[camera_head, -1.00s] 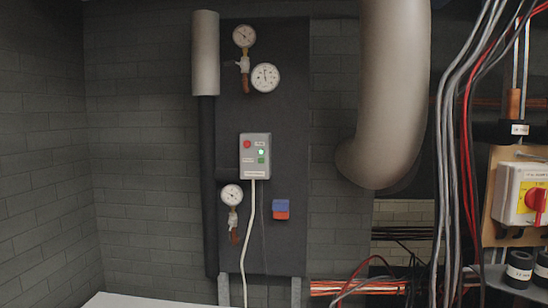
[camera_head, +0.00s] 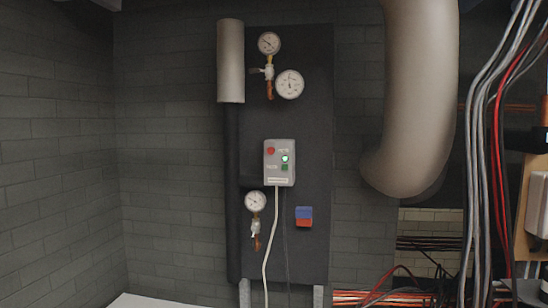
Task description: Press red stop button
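The red stop button (camera_head: 271,151) is at the upper left of a small grey control box (camera_head: 279,178) on a dark wall panel (camera_head: 315,240). A lit green lamp (camera_head: 285,158) and a green button (camera_head: 285,167) sit on the right side of the same box. A white cable runs down from the box's underside. Neither of my grippers shows in the head view, and nothing covers the box.
Pressure gauges (camera_head: 289,84) are above the box and another gauge (camera_head: 256,201) is below left. A thick grey pipe (camera_head: 418,100) and hanging cables (camera_head: 478,150) stand to the right. A white surface (camera_head: 150,301) shows at the bottom left.

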